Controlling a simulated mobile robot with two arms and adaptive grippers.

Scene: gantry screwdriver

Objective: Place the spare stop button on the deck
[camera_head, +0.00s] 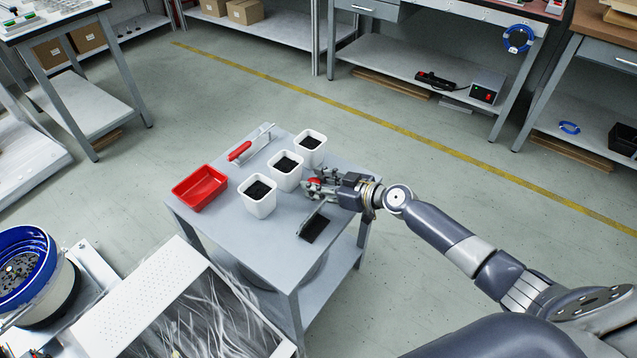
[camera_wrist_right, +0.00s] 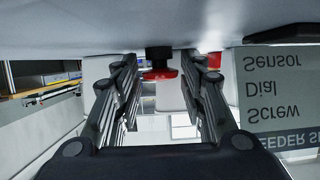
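The red stop button (camera_head: 314,182) stands on the grey cart top (camera_head: 262,236), near its right edge. In the right wrist view, which is upside down, its red cap (camera_wrist_right: 160,74) and black base (camera_wrist_right: 159,56) show between the fingers. My right gripper (camera_head: 318,185) comes in low from the right, its open fingers (camera_wrist_right: 160,68) on either side of the button. Gaps show between cap and fingers, so it is not gripped. My left gripper is out of view. I cannot tell which surface is the deck; a white perforated panel (camera_head: 140,298) lies at lower left.
Three white pots (camera_head: 258,206) stand left of my right gripper. A red tray (camera_head: 200,188) and a red-handled tool (camera_head: 246,147) lie farther left and back. A sign (camera_wrist_right: 275,88) stands close beside the gripper. A blue-rimmed bowl (camera_head: 28,270) is at far left.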

